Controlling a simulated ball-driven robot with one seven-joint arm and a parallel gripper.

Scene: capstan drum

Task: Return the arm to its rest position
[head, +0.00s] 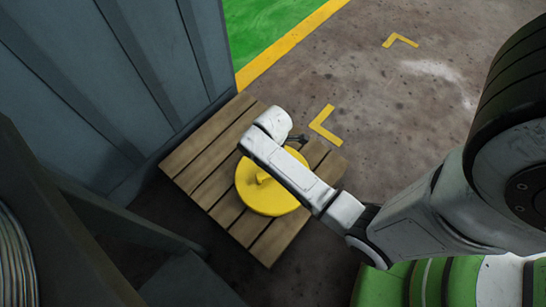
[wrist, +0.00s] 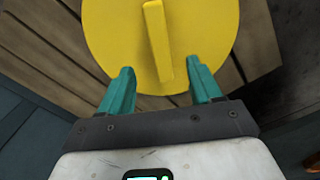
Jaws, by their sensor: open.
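My gripper (wrist: 159,84) is open in the wrist view, its two teal fingers apart with nothing between them but the view of a yellow drum. The yellow round drum (wrist: 205,30) has a raised bar handle across its top and lies beyond the fingertips. In the head view the drum (head: 262,198) sits on a wooden slatted pallet (head: 205,165). My white arm reaches in from the right and extends over the drum, hiding part of it. The gripper's fingers are mostly hidden by the wrist in the head view.
A grey ribbed wall panel (head: 110,80) stands left of the pallet, and dark framing with a coil (head: 14,260) is at lower left. The concrete floor (head: 375,90) behind the pallet is open, with yellow corner marks (head: 322,126). A green floor area (head: 260,25) lies farther back.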

